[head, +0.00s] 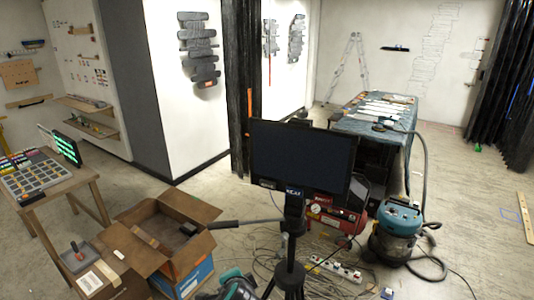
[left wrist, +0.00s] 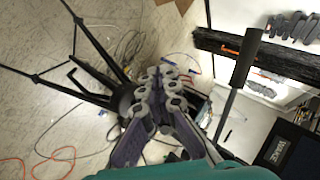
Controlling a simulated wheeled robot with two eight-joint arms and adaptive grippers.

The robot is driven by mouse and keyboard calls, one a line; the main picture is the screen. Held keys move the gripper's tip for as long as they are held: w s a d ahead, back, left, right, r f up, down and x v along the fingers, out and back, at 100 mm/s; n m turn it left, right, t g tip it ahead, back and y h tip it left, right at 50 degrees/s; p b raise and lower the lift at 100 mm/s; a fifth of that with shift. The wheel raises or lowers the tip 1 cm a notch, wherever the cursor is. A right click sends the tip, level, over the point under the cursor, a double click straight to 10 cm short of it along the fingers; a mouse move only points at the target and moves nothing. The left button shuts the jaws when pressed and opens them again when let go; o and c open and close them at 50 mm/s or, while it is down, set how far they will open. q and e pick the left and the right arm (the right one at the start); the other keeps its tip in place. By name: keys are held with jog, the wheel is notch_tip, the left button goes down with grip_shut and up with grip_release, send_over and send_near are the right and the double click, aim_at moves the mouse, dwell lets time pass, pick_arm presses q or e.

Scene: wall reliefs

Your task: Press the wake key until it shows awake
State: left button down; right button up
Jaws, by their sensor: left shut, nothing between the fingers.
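A dark, blank monitor (head: 300,155) stands upright on a black tripod (head: 292,240) in the middle of the head view. White lettering, too small to read there, is at its lower edge. In the left wrist view a dark panel with white lettering (left wrist: 290,155), probably the same monitor, is at the lower right. I cannot make out a wake key in either view. My left gripper (left wrist: 165,76) is shut and empty, in the air above the floor; a teal part of my arm shows at the bottom of the head view. My right gripper is not in view.
A desk at left holds a key grid (head: 40,180) and a green-lit screen (head: 66,148). An open cardboard box (head: 190,212), a teal vacuum (head: 398,225), a red compressor (head: 325,215) and cables (head: 265,265) crowd the floor. A dark-handled rod (left wrist: 240,62) is beside my left gripper.

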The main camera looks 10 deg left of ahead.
aim_at(268, 185)
pick_arm(q)
jog(key=w+d+r+m+t+y+p, duration=0.1)
jog(key=w+r+m+p, duration=0.2)
jog(key=r+p, duration=0.4)
jog(key=w+d+r+m+t+y+p, duration=0.1)
jog(key=w+r+m+p, duration=0.2)
jog(key=r+p, duration=0.5)
notch_tip(268, 185, up, 3)
jog(key=shift+w+d+f+m+t, duration=0.15)
jog(key=shift+w+d+m+t, duration=0.2)
jog(key=shift+w, duration=0.5)
jog(key=shift+a, duration=0.1)
jog(key=shift+w, duration=0.15)
jog(key=w+d, duration=0.1)
jog(key=w, duration=0.7)
jog(key=shift+w+d+b, duration=0.2)
jog(key=shift+d+b, duration=0.1)
jog(key=shift+d, duration=0.1)
